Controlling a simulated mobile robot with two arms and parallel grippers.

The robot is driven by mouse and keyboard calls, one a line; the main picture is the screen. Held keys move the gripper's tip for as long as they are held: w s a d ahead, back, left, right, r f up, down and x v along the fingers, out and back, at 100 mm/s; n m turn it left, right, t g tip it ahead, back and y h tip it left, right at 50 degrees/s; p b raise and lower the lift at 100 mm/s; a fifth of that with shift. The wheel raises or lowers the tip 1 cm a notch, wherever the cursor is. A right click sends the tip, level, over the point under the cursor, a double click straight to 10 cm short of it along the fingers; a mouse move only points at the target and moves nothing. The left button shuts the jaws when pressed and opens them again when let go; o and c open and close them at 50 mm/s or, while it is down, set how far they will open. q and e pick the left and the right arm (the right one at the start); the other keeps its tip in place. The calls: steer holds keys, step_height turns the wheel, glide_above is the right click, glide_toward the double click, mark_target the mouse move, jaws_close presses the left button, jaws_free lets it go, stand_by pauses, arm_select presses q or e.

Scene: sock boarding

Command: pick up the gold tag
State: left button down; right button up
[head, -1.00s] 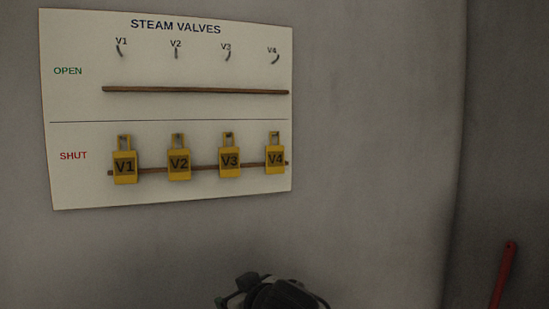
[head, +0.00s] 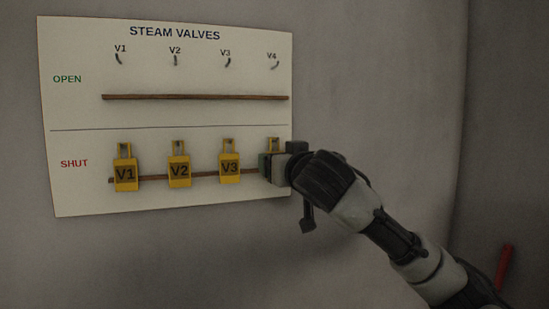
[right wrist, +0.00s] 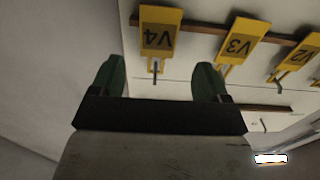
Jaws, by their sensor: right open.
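Several gold tags hang in the SHUT row of the white STEAM VALVES board: V1 (head: 125,174), V2 (head: 179,171), V3 (head: 230,168) and V4 (head: 275,144) at the right. My right gripper (head: 269,166) is in front of V4 and hides its lower part in the head view. In the right wrist view, the green fingers of this gripper (right wrist: 158,76) are apart with nothing between their tips. V4 (right wrist: 159,32) is just beyond them, lined up with the gap. V3 (right wrist: 240,42) is beside the right finger. My left gripper is not in view.
The board (head: 70,125) is on a grey wall. A brown rail (head: 195,97) in the OPEN row is empty, with small hooks above it. A red bar (head: 505,267) is at the lower right. The wall below the board is clear.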

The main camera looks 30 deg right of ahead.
steer(key=p+x, duration=0.2)
steer(key=x, duration=0.1)
steer(key=p+x, duration=0.2)
steer(key=shift+w+d+r, duration=0.1)
steer(key=shift+d+r, duration=0.05)
steer(key=shift+r, duration=0.15)
steer(key=c, duration=1)
